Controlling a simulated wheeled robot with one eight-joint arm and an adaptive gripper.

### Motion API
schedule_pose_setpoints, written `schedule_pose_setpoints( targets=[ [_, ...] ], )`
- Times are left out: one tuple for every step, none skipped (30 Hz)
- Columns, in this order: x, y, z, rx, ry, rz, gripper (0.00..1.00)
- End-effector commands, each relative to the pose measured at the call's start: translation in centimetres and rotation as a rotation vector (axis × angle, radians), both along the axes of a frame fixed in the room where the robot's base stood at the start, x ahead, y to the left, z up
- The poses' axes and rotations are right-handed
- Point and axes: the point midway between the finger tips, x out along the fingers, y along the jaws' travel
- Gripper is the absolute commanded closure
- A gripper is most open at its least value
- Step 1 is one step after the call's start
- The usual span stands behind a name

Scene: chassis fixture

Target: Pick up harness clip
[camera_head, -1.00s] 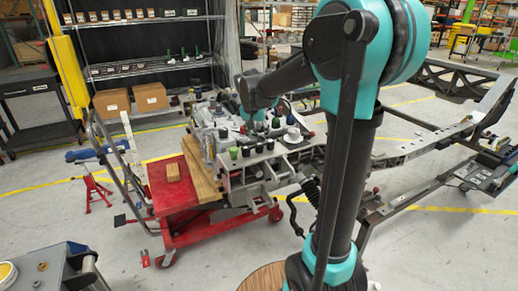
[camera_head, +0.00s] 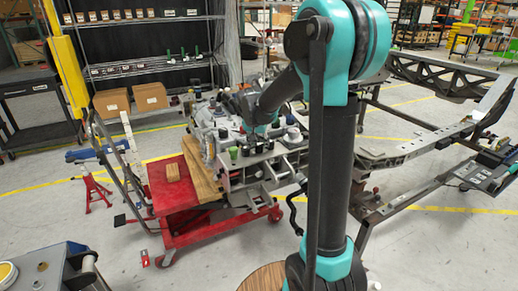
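I cannot make out the harness clip in the head view; small dark and green parts (camera_head: 233,152) stand on the grey chassis fixture (camera_head: 237,181), and the clip may be among them or hidden. My teal and dark arm reaches from the right foreground over the fixture. Its far end is low over the fixture's top, among the small parts. My gripper's fingers are not discernible behind the arm and the clutter.
A long chassis frame (camera_head: 415,148) extends right. Shelves with cardboard boxes (camera_head: 150,97) stand behind. Floor at front left is partly clear.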

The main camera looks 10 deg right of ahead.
Motion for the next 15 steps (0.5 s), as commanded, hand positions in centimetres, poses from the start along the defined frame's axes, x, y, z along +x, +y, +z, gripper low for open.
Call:
schedule_pose_setpoints(
  targets=[
    [0.0, 0.0, 0.01, 0.0, 0.0, 0.0, 0.69],
    [0.0, 0.0, 0.01, 0.0, 0.0, 0.0, 0.73],
    [0.0, 0.0, 0.01, 0.0, 0.0, 0.0, 0.78],
    [-0.01, 0.0, 0.02, 0.0, 0.0, 0.0, 0.81],
    [-0.01, 0.0, 0.02, 0.0, 0.0, 0.0, 0.85],
    [-0.01, 0.0, 0.02, 0.0, 0.0, 0.0, 0.9],
    [-0.01, 0.0, 0.02, 0.0, 0.0, 0.0, 0.91],
    [-0.01, 0.0, 0.02, 0.0, 0.0, 0.0, 0.91],
    [-0.01, 0.0, 0.02, 0.0, 0.0, 0.0, 0.91],
    [-0.01, -0.01, 0.02, 0.0, 0.0, 0.0, 0.91],
    [-0.01, 0.0, 0.03, 0.0, 0.0, 0.0, 0.91],
    [-0.01, 0.0, 0.03, 0.0, 0.0, 0.0, 0.91],
    [-0.01, 0.0, 0.03, 0.0, 0.0, 0.0, 0.91],
    [-0.02, 0.0, 0.04, 0.0, 0.0, 0.0, 0.91],
    [-0.01, 0.01, 0.08, 0.0, 0.0, 0.0, 0.91]
  ],
)
